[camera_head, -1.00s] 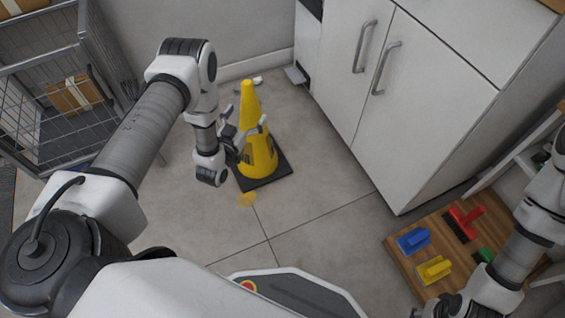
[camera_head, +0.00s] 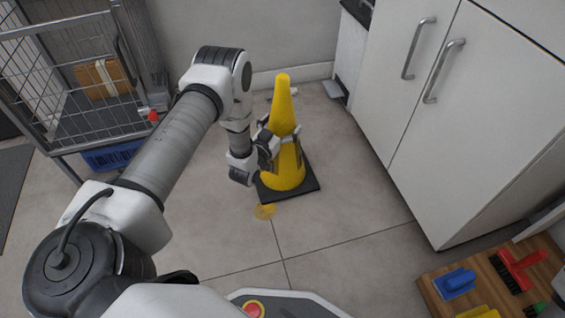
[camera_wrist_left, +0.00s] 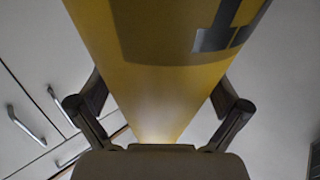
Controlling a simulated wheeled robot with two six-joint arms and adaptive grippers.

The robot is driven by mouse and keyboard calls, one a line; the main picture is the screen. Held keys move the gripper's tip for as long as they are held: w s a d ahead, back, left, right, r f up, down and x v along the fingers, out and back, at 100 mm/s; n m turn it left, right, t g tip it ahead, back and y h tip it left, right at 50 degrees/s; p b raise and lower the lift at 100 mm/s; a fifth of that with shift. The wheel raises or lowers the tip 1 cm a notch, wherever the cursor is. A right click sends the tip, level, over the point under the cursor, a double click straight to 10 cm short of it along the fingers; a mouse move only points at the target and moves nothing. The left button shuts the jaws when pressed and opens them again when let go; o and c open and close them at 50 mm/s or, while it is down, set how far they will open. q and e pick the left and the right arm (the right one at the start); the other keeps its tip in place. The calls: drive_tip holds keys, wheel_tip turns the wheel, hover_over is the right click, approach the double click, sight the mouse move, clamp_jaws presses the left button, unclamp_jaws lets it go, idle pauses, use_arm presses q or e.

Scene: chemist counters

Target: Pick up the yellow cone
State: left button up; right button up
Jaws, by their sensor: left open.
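The yellow cone (camera_head: 283,105) stands upright on its black square base (camera_head: 288,192) on the floor. My left gripper (camera_head: 281,138) is open at the cone's middle height, with a finger on either side of it. In the left wrist view the cone (camera_wrist_left: 155,75) fills the middle, with a dark printed mark on it. The open fingers (camera_wrist_left: 158,112) flank it there; whether they touch its sides I cannot tell. My right gripper is out of view.
A wire cage trolley (camera_head: 75,80) with a cardboard box (camera_head: 103,79) stands at the left. White cabinets (camera_head: 465,120) stand at the right. A wooden board (camera_head: 475,278) with brushes lies at the lower right.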

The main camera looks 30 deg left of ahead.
use_arm(q)
drive_tip(key=c, duration=1.5)
drive_tip(key=shift+r, duration=0.1)
drive_tip(key=shift+r, duration=0.1)
